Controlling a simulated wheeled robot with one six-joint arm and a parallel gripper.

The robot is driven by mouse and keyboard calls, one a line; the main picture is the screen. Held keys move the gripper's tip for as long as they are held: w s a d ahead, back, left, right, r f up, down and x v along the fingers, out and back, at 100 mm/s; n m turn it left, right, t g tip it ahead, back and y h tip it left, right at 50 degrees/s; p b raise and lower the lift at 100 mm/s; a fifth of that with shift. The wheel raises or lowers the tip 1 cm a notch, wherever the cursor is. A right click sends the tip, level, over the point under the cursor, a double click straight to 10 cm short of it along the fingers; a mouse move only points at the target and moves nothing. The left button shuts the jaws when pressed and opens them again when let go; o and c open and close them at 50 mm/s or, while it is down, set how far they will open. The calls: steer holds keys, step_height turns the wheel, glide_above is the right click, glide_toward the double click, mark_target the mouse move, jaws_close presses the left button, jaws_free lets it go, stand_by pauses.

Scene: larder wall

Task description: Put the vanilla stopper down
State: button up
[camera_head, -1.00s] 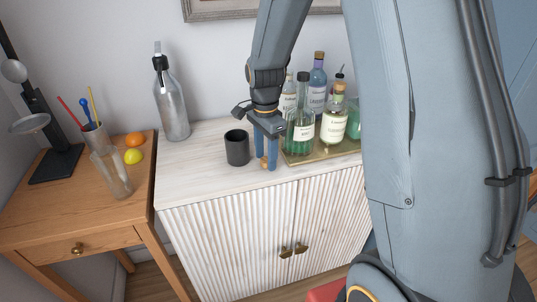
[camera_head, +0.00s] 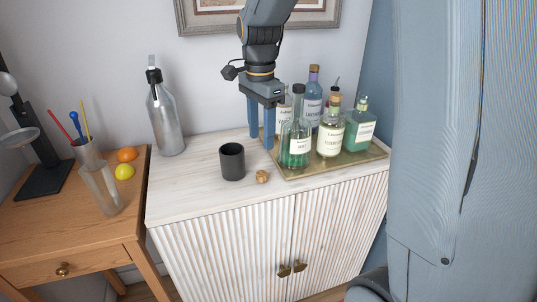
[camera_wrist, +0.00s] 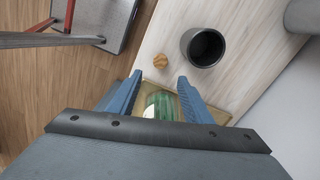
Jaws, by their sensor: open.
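The vanilla stopper seems to be the small round cork-brown piece (camera_head: 262,177) on the white cabinet top, just right of the dark cup. It also shows in the wrist view (camera_wrist: 161,61), beyond the fingertips and apart from them. My gripper (camera_head: 261,143) is open and empty, with its two blue fingers pointing down behind the stopper, beside the tray's left edge. In the wrist view my gripper (camera_wrist: 158,80) has its fingers spread, with a green bottle partly visible between them.
A dark cup (camera_head: 232,163) stands left of the stopper. A brass tray (camera_head: 300,171) with several bottles fills the cabinet's right side. A tall grey swing-top bottle (camera_head: 168,122) stands at back left. The cabinet top's front left is clear.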

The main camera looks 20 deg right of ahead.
steer(key=s+f+n, duration=0.5)
steer(key=s+n, duration=0.2)
steer(key=s, duration=0.1)
steer(key=s+f+n+t, duration=0.1)
steer(key=s+f+n, duration=0.4)
steer(key=s+n, duration=0.2)
steer(key=shift+s+d+f+n, duration=0.15)
steer(key=shift+s+d+n, duration=0.3)
steer(key=shift+s, duration=0.6)
